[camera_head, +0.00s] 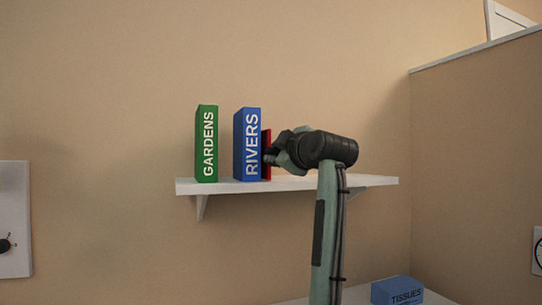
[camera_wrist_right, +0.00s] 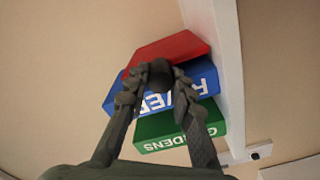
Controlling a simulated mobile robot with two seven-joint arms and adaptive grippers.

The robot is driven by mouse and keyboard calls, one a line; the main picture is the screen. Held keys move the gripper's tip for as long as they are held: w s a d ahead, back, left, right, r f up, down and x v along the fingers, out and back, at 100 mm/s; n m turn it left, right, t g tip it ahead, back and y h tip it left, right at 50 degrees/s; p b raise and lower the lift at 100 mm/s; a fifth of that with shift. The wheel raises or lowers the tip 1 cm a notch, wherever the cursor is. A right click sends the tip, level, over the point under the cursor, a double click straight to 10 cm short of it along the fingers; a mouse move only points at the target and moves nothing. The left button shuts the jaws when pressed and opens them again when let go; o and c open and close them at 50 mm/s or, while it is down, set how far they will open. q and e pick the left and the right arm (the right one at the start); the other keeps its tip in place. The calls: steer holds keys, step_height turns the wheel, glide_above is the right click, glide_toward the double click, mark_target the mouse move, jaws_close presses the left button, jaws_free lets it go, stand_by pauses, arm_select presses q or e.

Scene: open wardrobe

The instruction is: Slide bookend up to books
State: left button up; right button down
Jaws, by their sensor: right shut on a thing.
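A red bookend (camera_head: 266,155) stands upright on the white shelf (camera_head: 330,183), just right of the blue RIVERS book (camera_head: 247,144). It also shows in the right wrist view (camera_wrist_right: 182,45). I cannot tell whether it touches the blue book. The green GARDENS book (camera_head: 206,143) stands upright further left, with a gap before the blue one. My right gripper (camera_head: 272,155) comes from the right and is shut on the bookend's dark knob (camera_wrist_right: 160,72), which partly shows between the fingers in the wrist view. My left gripper is not in view.
The shelf is clear to the right of the bookend, under my arm, and a short stretch is bare left of the green book. A blue TISSUES box (camera_head: 398,291) sits lower right. A side wall (camera_head: 470,150) rises beyond the shelf's right end.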

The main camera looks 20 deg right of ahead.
steer(key=shift+a, duration=0.15)
steer(key=c, duration=1.3)
jaws_free()
steer(key=shift+s, duration=0.1)
steer(key=s, duration=1.1)
steer(key=shift+s+d, duration=0.2)
steer(key=shift+s, duration=0.2)
